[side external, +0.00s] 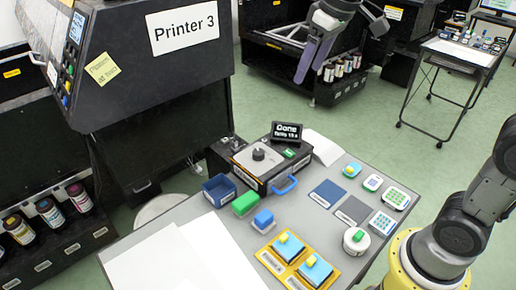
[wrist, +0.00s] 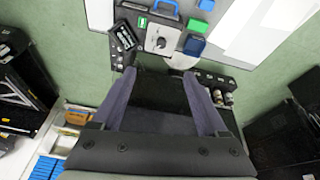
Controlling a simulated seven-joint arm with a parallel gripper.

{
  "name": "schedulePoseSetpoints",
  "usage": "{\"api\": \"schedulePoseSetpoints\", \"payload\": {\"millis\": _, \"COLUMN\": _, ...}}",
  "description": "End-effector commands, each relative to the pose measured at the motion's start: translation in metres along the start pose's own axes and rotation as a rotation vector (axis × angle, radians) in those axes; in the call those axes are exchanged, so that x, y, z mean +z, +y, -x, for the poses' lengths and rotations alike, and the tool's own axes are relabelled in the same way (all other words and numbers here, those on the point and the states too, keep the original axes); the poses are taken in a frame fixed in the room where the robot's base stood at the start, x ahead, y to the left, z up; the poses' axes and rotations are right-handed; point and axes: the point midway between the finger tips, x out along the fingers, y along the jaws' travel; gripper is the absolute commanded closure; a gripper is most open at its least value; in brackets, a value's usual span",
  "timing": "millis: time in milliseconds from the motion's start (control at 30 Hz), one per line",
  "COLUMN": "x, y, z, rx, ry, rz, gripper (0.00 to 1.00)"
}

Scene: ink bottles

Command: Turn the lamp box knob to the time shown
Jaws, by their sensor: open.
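The lamp box (side external: 268,166) is a black box with a grey top plate and a blue handle, standing at the far left edge of the grey table. Its dark round knob (side external: 259,154) sits on the plate, and shows in the wrist view (wrist: 161,43) beyond my fingertips. A small black display (side external: 287,131) behind it reads "Done"; the smaller line looks like "Entry 15 s", but I cannot be sure. My gripper (side external: 310,74) is open and empty, high above and beyond the box. In the wrist view my two fingers (wrist: 160,73) are spread apart, touching nothing.
A blue bin (side external: 219,190), a green block (side external: 246,203) and a blue block (side external: 263,220) stand beside the box. Yellow trays (side external: 268,262) and keypads (side external: 397,198) occupy the table's front and right. The black Printer 3 (side external: 150,60) rises at the left.

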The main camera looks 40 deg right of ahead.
Motion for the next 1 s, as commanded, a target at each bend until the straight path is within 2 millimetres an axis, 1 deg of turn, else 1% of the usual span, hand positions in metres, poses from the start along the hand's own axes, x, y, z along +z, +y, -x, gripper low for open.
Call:
{"api": "schedulePoseSetpoints", "payload": {"millis": 33, "x": -0.018, "y": 0.001, "z": -0.016, "rx": -0.005, "ry": -0.029, "rz": 0.007, "gripper": 0.23}}
{"api": "schedulePoseSetpoints", "payload": {"millis": 100, "x": -0.038, "y": 0.003, "z": -0.036, "rx": -0.010, "ry": -0.063, "rz": 0.016, "gripper": 0.23}}
{"api": "schedulePoseSetpoints", "payload": {"millis": 167, "x": -0.054, "y": 0.004, "z": -0.055, "rx": -0.015, "ry": -0.093, "rz": 0.022, "gripper": 0.23}}
{"api": "schedulePoseSetpoints", "payload": {"millis": 200, "x": -0.063, "y": 0.004, "z": -0.069, "rx": -0.018, "ry": -0.112, "rz": 0.026, "gripper": 0.23}}
{"api": "schedulePoseSetpoints", "payload": {"millis": 267, "x": -0.075, "y": 0.004, "z": -0.092, "rx": -0.024, "ry": -0.144, "rz": 0.031, "gripper": 0.23}}
{"api": "schedulePoseSetpoints", "payload": {"millis": 300, "x": -0.082, "y": 0.004, "z": -0.108, "rx": -0.027, "ry": -0.164, "rz": 0.034, "gripper": 0.23}}
{"api": "schedulePoseSetpoints", "payload": {"millis": 367, "x": -0.089, "y": 0.004, "z": -0.131, "rx": -0.032, "ry": -0.193, "rz": 0.037, "gripper": 0.23}}
{"api": "schedulePoseSetpoints", "payload": {"millis": 400, "x": -0.092, "y": 0.003, "z": -0.145, "rx": -0.034, "ry": -0.211, "rz": 0.038, "gripper": 0.23}}
{"api": "schedulePoseSetpoints", "payload": {"millis": 500, "x": -0.094, "y": 0.002, "z": -0.177, "rx": -0.041, "ry": -0.254, "rz": 0.041, "gripper": 0.23}}
{"api": "schedulePoseSetpoints", "payload": {"millis": 600, "x": -0.090, "y": 0.000, "z": -0.198, "rx": -0.046, "ry": -0.294, "rz": 0.043, "gripper": 0.23}}
{"api": "schedulePoseSetpoints", "payload": {"millis": 867, "x": -0.080, "y": -0.002, "z": -0.224, "rx": -0.050, "ry": -0.319, "rz": 0.045, "gripper": 0.23}}
{"api": "schedulePoseSetpoints", "payload": {"millis": 1000, "x": -0.072, "y": -0.003, "z": -0.247, "rx": -0.050, "ry": -0.320, "rz": 0.044, "gripper": 0.23}}
